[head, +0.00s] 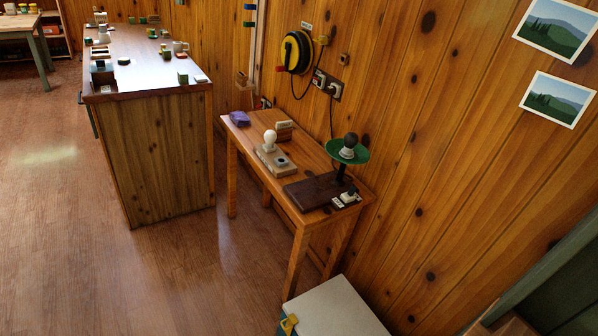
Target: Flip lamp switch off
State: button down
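A lamp (340,177) stands on a small wooden side table (320,228) against the plank wall. It has a dark flat base (309,191), a dark post and a green dish with a dark bulb (349,143) above it. A small white switch (348,196) sits at the right front of the base, beside white labels too small to read. Which way the switch is set cannot be told from here. The bulb looks unlit. My gripper is not in view.
A white bulb (270,138) stands on a pale block left of the lamp, near a purple item (240,118). A white-topped box (331,309) stands before the table. A long counter (155,128) is at left. The floor (80,240) there is clear.

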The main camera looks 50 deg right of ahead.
aim_at(353, 189)
jog(key=z, duration=0.15)
jog(key=i, duration=1.25)
jog(key=z, duration=0.75)
jog(key=i, duration=0.35)
jog(key=z, duration=0.3)
jog(key=k, duration=0.9)
jog(key=z, duration=0.15)
jog(key=i, duration=0.9)
jog(key=u, duration=0.1)
